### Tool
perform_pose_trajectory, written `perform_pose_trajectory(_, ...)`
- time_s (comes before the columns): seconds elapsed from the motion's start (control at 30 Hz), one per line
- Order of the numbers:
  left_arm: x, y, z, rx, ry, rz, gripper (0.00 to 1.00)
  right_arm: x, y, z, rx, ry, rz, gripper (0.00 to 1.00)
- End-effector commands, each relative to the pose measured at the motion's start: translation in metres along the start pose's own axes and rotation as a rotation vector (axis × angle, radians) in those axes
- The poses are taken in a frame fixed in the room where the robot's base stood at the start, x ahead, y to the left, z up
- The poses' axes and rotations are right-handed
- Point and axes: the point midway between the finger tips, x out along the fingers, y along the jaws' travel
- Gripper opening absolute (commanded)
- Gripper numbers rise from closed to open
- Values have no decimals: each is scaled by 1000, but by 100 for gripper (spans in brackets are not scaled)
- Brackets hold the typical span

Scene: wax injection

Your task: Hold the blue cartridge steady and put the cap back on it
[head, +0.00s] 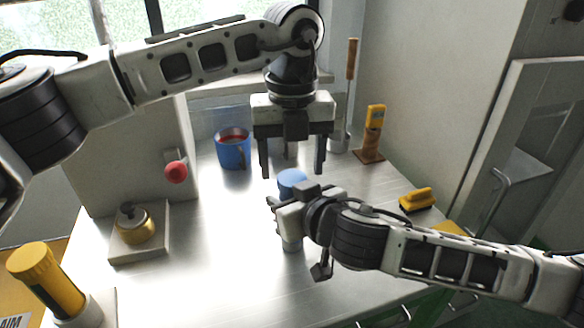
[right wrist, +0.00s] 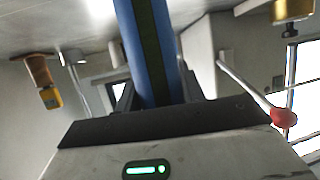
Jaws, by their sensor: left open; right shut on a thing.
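The blue cartridge stands roughly upright near the middle of the metal table, and its round blue top (head: 292,180) shows in the head view. My right gripper (head: 283,207) is shut on its side from the right and hides most of its body. In the right wrist view the blue cartridge (right wrist: 163,50) has a dark lengthwise strip and sits between the fingers. My left gripper (head: 292,168) points down, open, right above the blue top, its fingers to either side. I cannot tell whether the blue top is the cap; no separate cap shows.
A blue mug (head: 233,150) stands behind, left of the left gripper. A machine with a red knob (head: 176,172) and yellow pot (head: 136,228) is at left; a yellow cartridge (head: 48,280) is at front left. A yellow brush (head: 416,198) lies at right.

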Motion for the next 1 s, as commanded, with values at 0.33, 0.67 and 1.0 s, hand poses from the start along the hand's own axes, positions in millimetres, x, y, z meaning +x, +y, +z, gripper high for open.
perform_pose_trajectory(0.33,-26,0,0,0,1,1,66,0,0,0,0,1,0,0)
perform_pose_trajectory(0.67,-38,-2,0,-176,1,-3,64,0,0,0,0,1,0,0)
perform_pose_trajectory(1.0,-61,0,0,-558,1,0,64,0,0,0,0,1,0,0)
